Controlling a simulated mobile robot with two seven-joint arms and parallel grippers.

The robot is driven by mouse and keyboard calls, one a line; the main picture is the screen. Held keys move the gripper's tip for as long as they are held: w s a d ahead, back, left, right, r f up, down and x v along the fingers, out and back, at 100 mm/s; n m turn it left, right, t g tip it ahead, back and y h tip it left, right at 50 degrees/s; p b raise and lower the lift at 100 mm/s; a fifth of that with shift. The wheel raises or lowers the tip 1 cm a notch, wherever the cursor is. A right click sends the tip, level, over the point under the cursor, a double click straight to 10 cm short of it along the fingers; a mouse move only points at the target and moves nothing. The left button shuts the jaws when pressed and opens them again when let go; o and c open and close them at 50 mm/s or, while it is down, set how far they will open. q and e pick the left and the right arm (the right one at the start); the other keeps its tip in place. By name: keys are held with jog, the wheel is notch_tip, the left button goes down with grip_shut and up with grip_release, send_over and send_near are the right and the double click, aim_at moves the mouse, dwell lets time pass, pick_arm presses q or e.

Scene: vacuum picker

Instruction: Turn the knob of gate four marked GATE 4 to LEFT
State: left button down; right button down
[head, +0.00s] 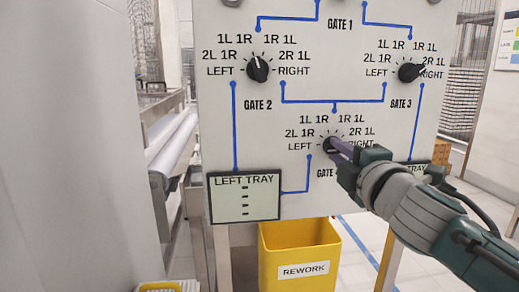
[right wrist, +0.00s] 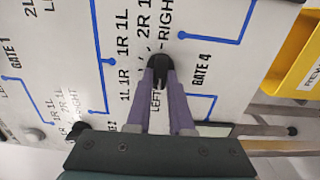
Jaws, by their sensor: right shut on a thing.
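The black gate four knob (head: 329,143) sits low on the white panel, under an arc of labels from LEFT to RIGHT. Its GATE 4 label is partly covered by my right gripper (head: 338,148) in the head view. In the right wrist view the knob (right wrist: 160,63) stands between the two purple fingers of my right gripper (right wrist: 161,84), which are shut on it. The fingers hide much of the knob, so I cannot tell which label its pointer faces. My left gripper is not in view.
The gate two knob (head: 257,69) points nearly up, and the gate three knob (head: 410,72) points up and right. The LEFT TRAY plate (head: 243,197) is at the panel's lower left. A yellow REWORK bin (head: 300,255) stands below the panel.

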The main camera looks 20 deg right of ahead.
jog(key=c, duration=0.8)
grip_release()
jog(key=v, duration=1)
jog(key=shift+d, duration=0.1)
